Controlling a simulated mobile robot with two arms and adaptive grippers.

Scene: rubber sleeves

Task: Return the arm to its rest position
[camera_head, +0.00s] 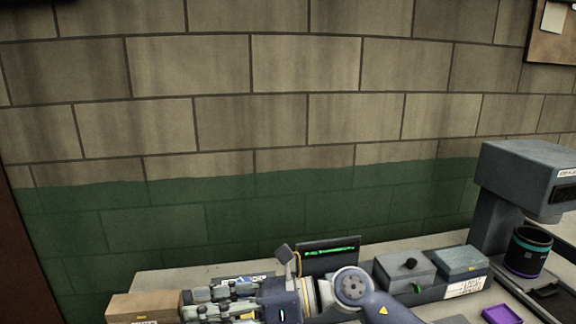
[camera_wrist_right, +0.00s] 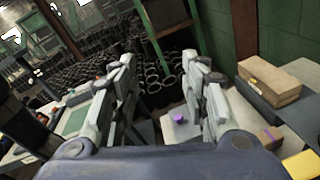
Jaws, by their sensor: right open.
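My right gripper (camera_head: 190,303) reaches in from the lower right in the head view, low over the bench, its fingers pointing left. In the right wrist view its two fingers (camera_wrist_right: 160,75) stand wide apart with nothing between them. A black sleeve-like cylinder with a teal band (camera_head: 528,250) stands under the head of a grey machine (camera_head: 530,175) at the right, away from the gripper. My left gripper is not in view.
A brown box (camera_head: 145,305) lies beside the fingertips. Behind my arm stand a screen (camera_head: 330,255), a grey box (camera_head: 405,268) and a blue-grey box (camera_head: 462,262). A purple tray (camera_head: 500,314) lies at the lower right. Many dark sleeves (camera_wrist_right: 160,85) fill the wrist view's background.

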